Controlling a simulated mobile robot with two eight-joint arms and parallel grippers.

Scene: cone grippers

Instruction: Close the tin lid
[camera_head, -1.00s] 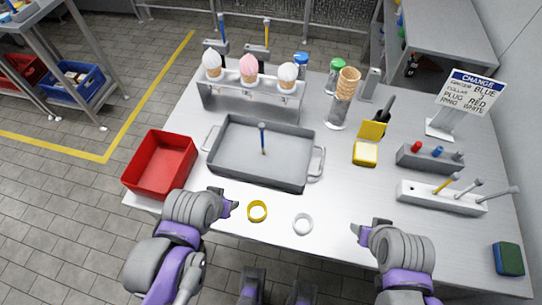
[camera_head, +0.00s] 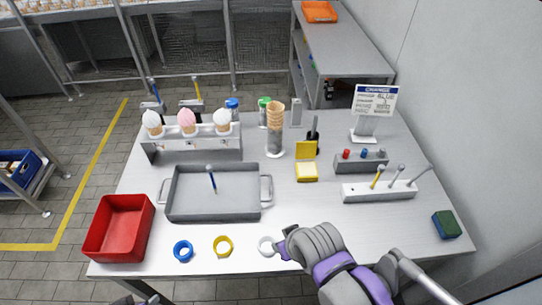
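The yellow tin (camera_head: 307,175) stands on the table right of centre. Its lid (camera_head: 305,151) is hinged up at the back, so the tin is open, with a pale inside. My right gripper (camera_head: 283,243) is low at the table's front, beside the white ring, well in front of the tin. Its fingers are small and partly hidden by the wrist, so I cannot see whether they are apart.
A white ring (camera_head: 267,246), yellow ring (camera_head: 223,246) and blue ring (camera_head: 183,251) lie along the front. A grey tray (camera_head: 245,205) is left of the tin; a cone stack (camera_head: 276,116) and dark-handled tool (camera_head: 313,133) stand behind it. The tabletop in front of the tin is clear.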

